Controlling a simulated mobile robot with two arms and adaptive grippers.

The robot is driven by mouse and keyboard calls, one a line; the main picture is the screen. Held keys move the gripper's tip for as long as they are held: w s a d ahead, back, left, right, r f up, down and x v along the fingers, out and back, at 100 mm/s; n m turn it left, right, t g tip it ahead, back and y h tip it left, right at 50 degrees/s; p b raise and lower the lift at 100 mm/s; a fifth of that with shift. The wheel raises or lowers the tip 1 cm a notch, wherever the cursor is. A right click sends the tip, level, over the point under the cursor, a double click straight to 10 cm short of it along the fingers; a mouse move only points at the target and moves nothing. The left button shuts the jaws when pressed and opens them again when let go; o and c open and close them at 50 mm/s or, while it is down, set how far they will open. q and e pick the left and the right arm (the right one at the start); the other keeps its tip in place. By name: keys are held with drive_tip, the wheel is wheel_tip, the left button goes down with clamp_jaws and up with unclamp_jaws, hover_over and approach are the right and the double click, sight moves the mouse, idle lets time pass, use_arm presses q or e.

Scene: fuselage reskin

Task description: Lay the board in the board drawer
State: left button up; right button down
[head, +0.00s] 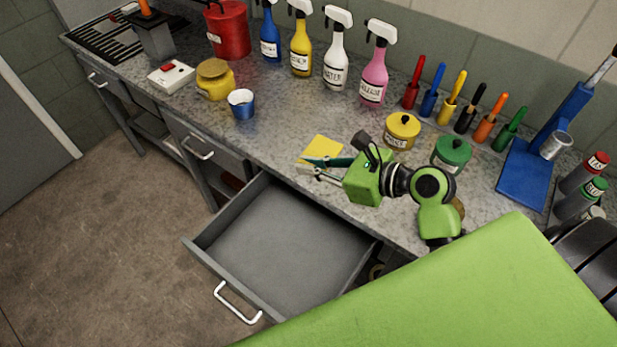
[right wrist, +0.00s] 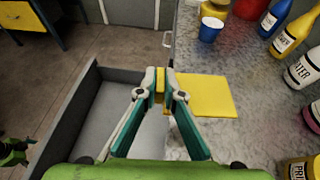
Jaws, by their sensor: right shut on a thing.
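My right gripper (head: 303,166) is shut on the board's near edge; the fingertips (right wrist: 160,88) meet there in the right wrist view. The fingers hide part of that edge. I cannot tell whether the board touches the counter. The open grey drawer (head: 285,245) is pulled out below the counter and its visible floor is empty.
On the counter (head: 285,120) stand a blue cup (head: 242,104), a yellow jar (head: 215,80), several spray bottles (head: 335,60), a yellow tin (head: 402,130) and a green tin (head: 452,152). A closed drawer (head: 200,145) is left of the open one. The floor at left is clear.

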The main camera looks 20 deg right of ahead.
drive_tip(key=s+a+f+m+h+p, duration=0.1)
drive_tip(key=s+a+f+p, duration=0.1)
drive_tip(key=s+a+f, duration=0.5)
drive_tip(key=s+a+f+p, duration=0.2)
drive_tip(key=s+a+f, duration=0.2)
drive_tip(key=s+a, duration=0.6)
drive_tip(key=b, duration=0.8)
hover_over(268, 263)
drive_tip(key=shift+t, duration=0.3)
drive_tip(key=f, duration=0.9)
drive_tip(key=shift+s, duration=0.35)
drive_tip(key=shift+w+f+b, duration=0.3)
drive_tip(key=shift+f+b, duration=0.1)
drive_tip(key=shift+b, duration=0.25)
wheel_tip(268, 263, down, 3)
drive_tip(key=b, duration=0.3)
drive_tip(key=shift+w, duration=0.1)
